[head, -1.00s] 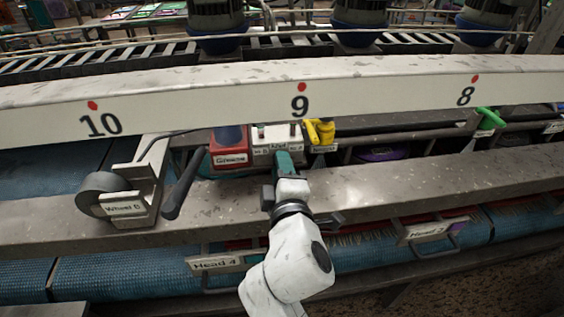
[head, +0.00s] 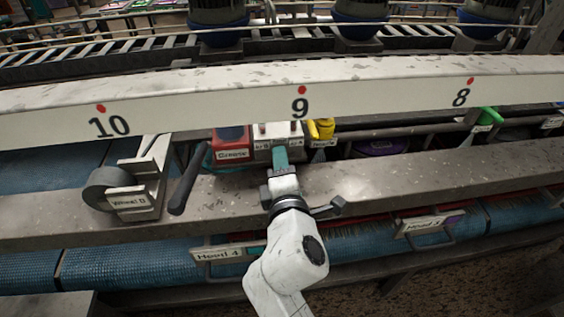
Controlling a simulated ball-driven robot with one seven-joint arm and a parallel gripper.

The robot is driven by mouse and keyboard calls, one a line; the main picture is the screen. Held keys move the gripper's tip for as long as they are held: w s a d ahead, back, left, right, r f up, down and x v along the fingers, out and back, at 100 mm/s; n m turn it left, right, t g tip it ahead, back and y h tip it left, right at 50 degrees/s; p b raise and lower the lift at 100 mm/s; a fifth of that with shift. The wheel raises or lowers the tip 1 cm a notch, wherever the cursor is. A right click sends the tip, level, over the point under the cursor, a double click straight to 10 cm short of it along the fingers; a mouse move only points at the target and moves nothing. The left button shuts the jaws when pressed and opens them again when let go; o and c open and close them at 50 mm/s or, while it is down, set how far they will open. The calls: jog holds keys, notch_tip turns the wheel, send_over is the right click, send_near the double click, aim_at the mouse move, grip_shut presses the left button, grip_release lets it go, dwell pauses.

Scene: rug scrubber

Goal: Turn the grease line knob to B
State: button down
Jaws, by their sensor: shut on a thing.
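A small grey box (head: 264,143) with two small studs on top and small labels on its front sits behind the grey beam, under the number 9. It stands right next to a red box labelled Grease (head: 231,141). My gripper (head: 281,158) reaches up to the front of the grey box from below and is shut there. A teal piece shows at its tip, against the box front. The grease line knob is mostly hidden by my gripper, and I cannot make out which mark it points to.
A yellow fitting (head: 321,130) stands close to the right of the grey box. A dark lever (head: 187,180) and a roller bracket labelled Wheel (head: 133,194) are at left. The white numbered rail (head: 380,88) crosses above; a grey beam (head: 420,178) runs below.

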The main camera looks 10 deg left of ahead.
jog(key=shift+a, duration=0.1)
jog(key=c, duration=1.1)
grip_release()
jog(key=b+v, duration=0.2)
jog(key=v, duration=0.8)
jog(key=shift+s, duration=0.4)
